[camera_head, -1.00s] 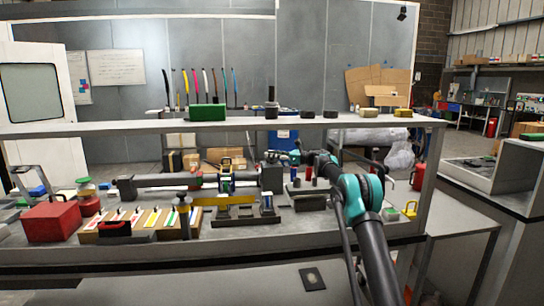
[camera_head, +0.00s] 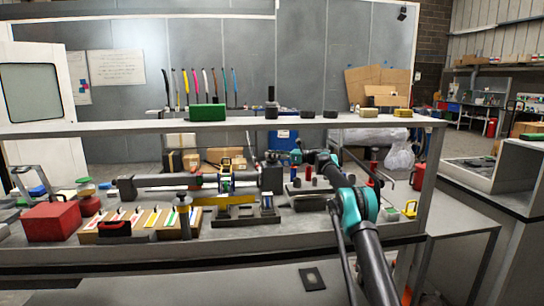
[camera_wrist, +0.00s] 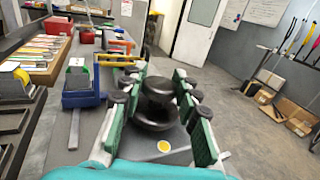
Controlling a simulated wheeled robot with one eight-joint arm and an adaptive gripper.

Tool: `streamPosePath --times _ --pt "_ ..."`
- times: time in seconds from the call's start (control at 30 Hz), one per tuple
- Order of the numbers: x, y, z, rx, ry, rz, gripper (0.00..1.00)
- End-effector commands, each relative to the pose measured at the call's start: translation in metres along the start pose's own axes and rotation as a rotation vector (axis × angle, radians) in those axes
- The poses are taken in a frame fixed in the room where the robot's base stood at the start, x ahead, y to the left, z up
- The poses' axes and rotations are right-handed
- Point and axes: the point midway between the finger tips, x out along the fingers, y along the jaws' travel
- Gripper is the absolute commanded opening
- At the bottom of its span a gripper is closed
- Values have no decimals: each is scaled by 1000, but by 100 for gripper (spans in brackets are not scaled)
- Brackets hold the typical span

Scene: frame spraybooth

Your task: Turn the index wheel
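In the wrist view, a dark, rounded piece like two stacked discs (camera_wrist: 158,108) lies between the fingers of my gripper (camera_wrist: 158,88); it looks like the index wheel, but I cannot be sure. The green-padded fingers stand wide apart on either side of it. I cannot tell whether either finger touches it. In the head view, a long grey bar fixture (camera_head: 165,180) lies along the bench, with a dark block (camera_head: 271,180) at its right end. My gripper is small there, above and right of that block, and its fingers are hard to make out.
A red box (camera_head: 52,221), a wooden card holder (camera_head: 92,236) and a yellow bar on a dark stand (camera_head: 233,213) occupy the bench front. A raised shelf (camera_head: 240,126) spans above the bench. In the wrist view, a blue holder (camera_wrist: 82,98) stands left of my fingers.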

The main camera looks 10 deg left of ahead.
Motion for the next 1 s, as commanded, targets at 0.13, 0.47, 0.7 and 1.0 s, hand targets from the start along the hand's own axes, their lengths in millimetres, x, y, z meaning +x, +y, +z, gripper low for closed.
streamPosePath --times 0.13,0.47,0.7,1.0 --pt "0 0 0 0 0 0 50" --pt "-2 0 0 0 0 -1 51" --pt "-34 0 0 0 0 -3 51" --pt "-93 0 0 0 0 -2 51"
